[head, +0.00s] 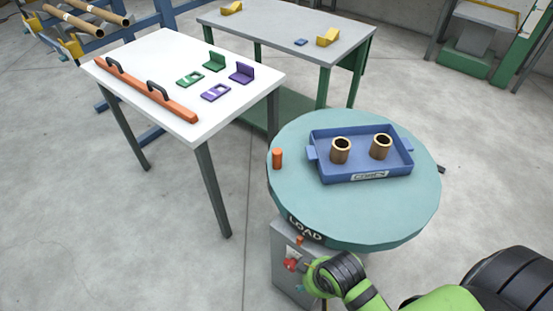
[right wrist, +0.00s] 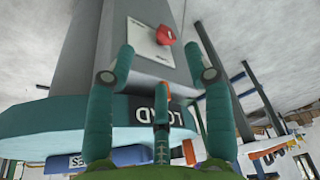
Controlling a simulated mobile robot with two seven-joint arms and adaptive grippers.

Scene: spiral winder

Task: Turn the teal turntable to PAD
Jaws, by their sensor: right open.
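The teal turntable (head: 290,195) is a round disc on a grey pedestal (head: 285,262); its rim label LOAD (head: 305,229) faces the front. An orange peg (head: 277,158) stands upright near its left edge. A blue tray (head: 367,176) labelled CORES sits on it, holding two brown cores, one left (head: 340,151) and one right (head: 381,147). My right gripper (head: 303,262) is below the front rim, by the pedestal's red knob (head: 291,265). In the right wrist view its fingers (right wrist: 160,60) are spread and empty, with the red knob (right wrist: 166,35) beyond them. My left gripper is out of view.
A white table (head: 160,60) at left holds an orange bar (head: 145,90) with black handles and several green and purple parts. A grey table (head: 290,30) behind carries yellow blocks. Bare floor (head: 180,240) lies left of the pedestal.

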